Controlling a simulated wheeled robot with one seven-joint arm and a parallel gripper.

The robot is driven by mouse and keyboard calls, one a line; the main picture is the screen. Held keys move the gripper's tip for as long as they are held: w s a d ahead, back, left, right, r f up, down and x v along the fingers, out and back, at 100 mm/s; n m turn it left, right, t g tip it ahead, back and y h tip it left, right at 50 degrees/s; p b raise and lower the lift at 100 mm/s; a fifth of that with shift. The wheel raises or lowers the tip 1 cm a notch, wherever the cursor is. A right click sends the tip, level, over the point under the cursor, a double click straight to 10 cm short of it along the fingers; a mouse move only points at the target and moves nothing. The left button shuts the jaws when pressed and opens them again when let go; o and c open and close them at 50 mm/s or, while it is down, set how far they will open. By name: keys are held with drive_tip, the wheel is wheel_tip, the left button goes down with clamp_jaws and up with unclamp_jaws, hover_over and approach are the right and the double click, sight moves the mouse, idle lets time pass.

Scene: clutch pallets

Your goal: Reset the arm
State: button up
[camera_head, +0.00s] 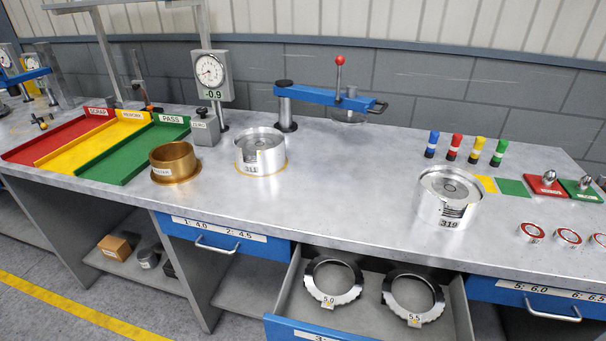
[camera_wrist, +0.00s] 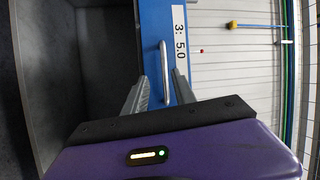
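My gripper (camera_wrist: 160,88) shows in the wrist view with its two grey fingers apart. The silver handle (camera_wrist: 165,72) of the blue drawer front labelled "3: 5.0" (camera_wrist: 150,20) lies between the fingers in that picture. I cannot tell whether either finger touches it. The head view does not show my gripper or arm. There, the same drawer (camera_head: 290,328) stands pulled out, with its front cut off at the bottom edge.
The grey bench (camera_head: 350,190) above carries silver cylinders (camera_head: 260,152) (camera_head: 447,197), a brass ring (camera_head: 174,162), a dial gauge (camera_head: 211,73) and colored trays (camera_head: 150,145).

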drive_tip(key=s+d+r+n+g+h, duration=0.1)
drive_tip(key=s+d+r+n+g, duration=0.1)
drive_tip(key=s+r+n, duration=0.5)
drive_tip(key=s+d+r+n+g, duration=0.2)
drive_tip(key=s+d+r+n, duration=0.2)
drive_tip(key=s+r+n, duration=0.3)
drive_tip(key=shift+s+d+r+n+g+h, duration=0.3)
drive_tip(key=shift+s+d+r+g+h, duration=0.1)
drive_tip(key=shift+s+r, duration=0.4)
